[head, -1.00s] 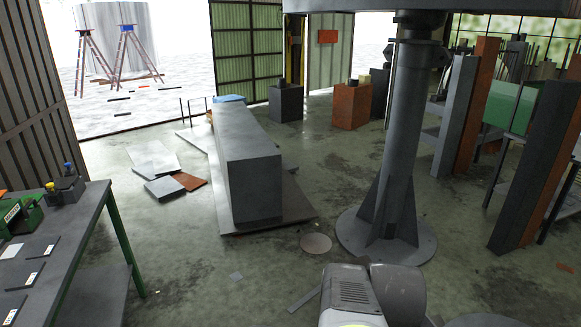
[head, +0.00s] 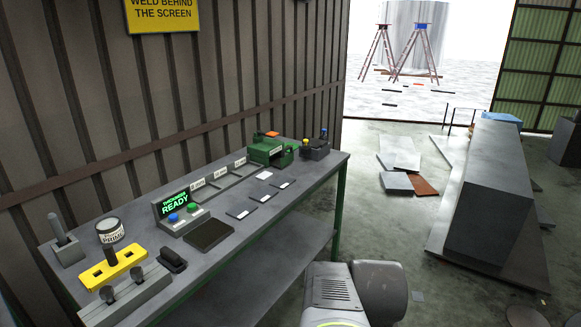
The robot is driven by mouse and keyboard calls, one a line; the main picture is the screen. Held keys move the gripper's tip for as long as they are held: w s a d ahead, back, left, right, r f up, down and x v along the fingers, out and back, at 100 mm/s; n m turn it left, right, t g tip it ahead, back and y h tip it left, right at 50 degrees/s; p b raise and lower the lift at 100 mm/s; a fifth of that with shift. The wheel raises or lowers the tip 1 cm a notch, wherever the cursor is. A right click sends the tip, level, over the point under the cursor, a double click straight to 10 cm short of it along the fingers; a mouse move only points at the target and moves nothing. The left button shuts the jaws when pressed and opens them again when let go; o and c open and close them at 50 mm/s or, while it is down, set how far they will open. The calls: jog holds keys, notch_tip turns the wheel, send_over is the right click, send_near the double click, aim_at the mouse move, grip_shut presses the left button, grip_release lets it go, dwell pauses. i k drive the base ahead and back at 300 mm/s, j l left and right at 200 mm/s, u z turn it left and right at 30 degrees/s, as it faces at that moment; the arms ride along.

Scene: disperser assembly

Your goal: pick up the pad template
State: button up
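A yellow plate (head: 126,271) with a dark upright handle lies on the near left end of the grey workbench (head: 232,258). It looks like the pad template, but I see no label on it that confirms this. It sits between a grey block with dark knobs (head: 128,300) and a can marked PRIME (head: 110,231). Part of my arm shows at the bottom middle, to the right of the bench. My gripper's fingers are not in view.
The bench also holds a READY display with buttons (head: 180,212), a dark pad (head: 209,235), a small black object (head: 172,260), a green device (head: 268,151) and several small labelled plates. A ribbed wall stands behind. Open floor and a long grey block (head: 490,195) lie right.

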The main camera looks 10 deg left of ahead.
aim_at(114, 264)
jog(key=u, duration=1.75)
jog(key=i+z, duration=0.3)
jog(key=i, duration=0.25)
jog(key=i+z, duration=0.35)
jog(key=i, duration=0.2)
